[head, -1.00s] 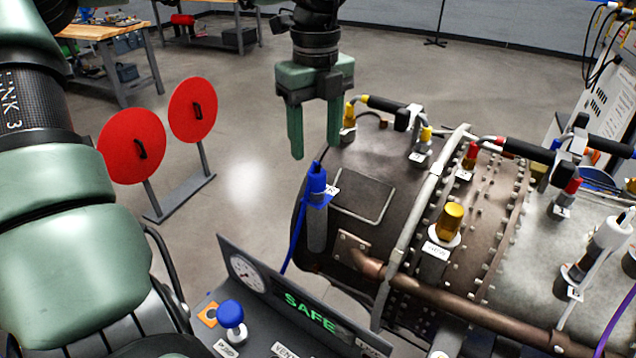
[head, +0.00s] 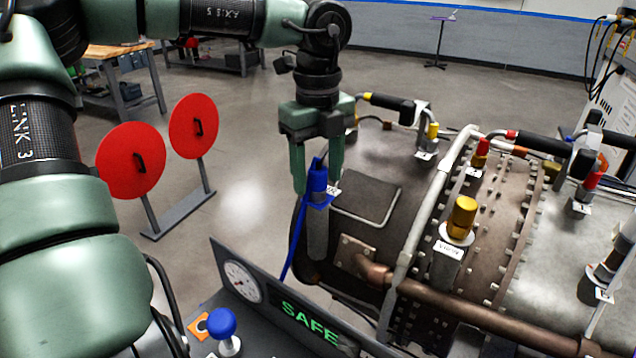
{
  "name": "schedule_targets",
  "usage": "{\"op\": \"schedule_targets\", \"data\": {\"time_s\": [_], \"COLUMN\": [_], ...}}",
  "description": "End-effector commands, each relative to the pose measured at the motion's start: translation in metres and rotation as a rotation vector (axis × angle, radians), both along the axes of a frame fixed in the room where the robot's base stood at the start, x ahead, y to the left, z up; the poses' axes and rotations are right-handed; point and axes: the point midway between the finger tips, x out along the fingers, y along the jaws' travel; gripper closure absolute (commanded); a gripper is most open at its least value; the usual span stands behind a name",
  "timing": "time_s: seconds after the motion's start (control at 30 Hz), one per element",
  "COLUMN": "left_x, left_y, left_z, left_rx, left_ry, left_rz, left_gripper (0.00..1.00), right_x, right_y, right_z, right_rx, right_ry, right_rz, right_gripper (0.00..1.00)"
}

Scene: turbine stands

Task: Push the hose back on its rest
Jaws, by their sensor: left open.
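A blue hose end (head: 317,186) stands upright on a grey post at the left end of the turbine casing. A thin blue hose (head: 293,247) hangs down from it on the left. A small white label sits beside it. My left gripper (head: 316,172) points down at the blue hose end with its fingers open. One finger is to the left of the hose end and the other to its right or just behind; I cannot tell whether they touch it. My right gripper is not in view.
The turbine casing (head: 385,250) fills the right, with yellow and red capped fittings and black-handled hoses on top. A panel reading SAFE (head: 308,322) with a gauge and blue knob (head: 222,322) stands in front. Two red discs (head: 131,161) stand at left. Open floor lies between.

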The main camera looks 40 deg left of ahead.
Motion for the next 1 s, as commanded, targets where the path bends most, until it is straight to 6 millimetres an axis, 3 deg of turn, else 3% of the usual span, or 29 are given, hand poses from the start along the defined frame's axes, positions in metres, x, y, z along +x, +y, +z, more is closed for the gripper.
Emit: {"op": "schedule_targets", "data": {"time_s": [0.87, 1.0], "left_x": [-0.0004, -0.0004], "left_y": [0.0001, 0.0001], "left_z": [0.0001, 0.0], "left_rx": [0.0, 0.0], "left_ry": [0.0, 0.0], "left_rz": [0.0, 0.0], "left_gripper": [0.45, 0.84], "right_x": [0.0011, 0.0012], "right_y": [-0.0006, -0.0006], "right_z": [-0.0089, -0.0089], "right_rx": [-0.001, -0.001], "right_ry": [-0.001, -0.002], "right_rz": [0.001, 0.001], "right_gripper": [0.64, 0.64]}}
